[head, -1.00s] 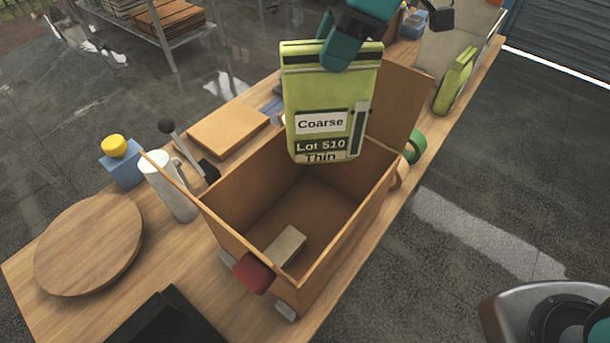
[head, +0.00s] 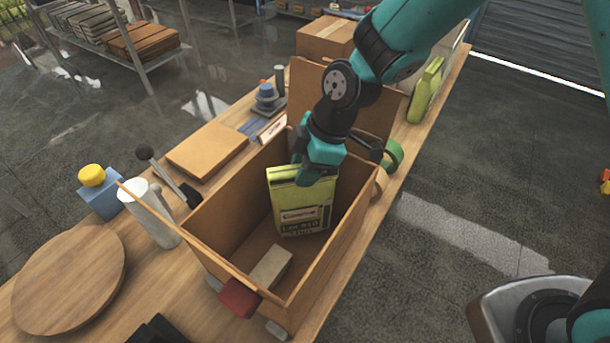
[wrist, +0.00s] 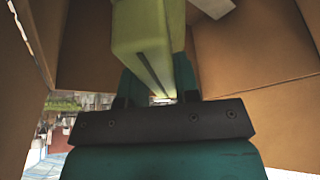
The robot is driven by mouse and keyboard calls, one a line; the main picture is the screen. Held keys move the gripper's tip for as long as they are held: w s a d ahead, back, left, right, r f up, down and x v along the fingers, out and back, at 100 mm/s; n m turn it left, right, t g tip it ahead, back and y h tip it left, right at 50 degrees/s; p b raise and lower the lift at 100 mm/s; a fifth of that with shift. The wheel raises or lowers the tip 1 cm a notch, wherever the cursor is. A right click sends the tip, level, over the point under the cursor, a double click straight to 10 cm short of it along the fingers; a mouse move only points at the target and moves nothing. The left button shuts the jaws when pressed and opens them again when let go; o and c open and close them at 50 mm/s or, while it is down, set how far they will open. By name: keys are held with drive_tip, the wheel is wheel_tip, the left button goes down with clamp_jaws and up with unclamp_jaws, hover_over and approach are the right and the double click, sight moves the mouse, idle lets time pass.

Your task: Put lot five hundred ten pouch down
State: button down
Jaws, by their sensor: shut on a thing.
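The lot 510 pouch (head: 300,212) is yellow-green, with a white label reading Coarse and a dark Lot 510 label. It hangs upright inside the open cardboard box (head: 222,212), toward the box's far end. My gripper (head: 316,168) is shut on the pouch's top edge. The wrist view shows the pouch (wrist: 145,32) between my fingers, with cardboard walls (wrist: 255,45) around it. I cannot tell whether the pouch's bottom touches the box floor. A small beige block (head: 271,266) lies in the near part of the box.
The box stands on a wooden bench with a round board (head: 70,275), a white cylinder (head: 150,212) and a brown flat package (head: 207,150) to its left. A green tape roll (head: 394,156) is at its right. Another green pouch (head: 426,90) stands farther back.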

drive_tip(key=shift+f, duration=1.6)
drive_tip(key=shift+f, duration=0.2)
drive_tip(key=c, duration=0.8)
unclamp_jaws()
drive_tip(key=shift+r, duration=0.1)
drive_tip(key=shift+c, duration=0.2)
drive_tip(key=shift+r, duration=0.1)
drive_tip(key=shift+d+r+p, duration=0.1)
drive_tip(key=shift+r+p, duration=0.25)
drive_tip(key=shift+p, duration=0.15)
drive_tip(key=p+v, duration=0.7)
drive_tip(key=v, duration=0.4)
drive_tip(key=shift+r, duration=0.25)
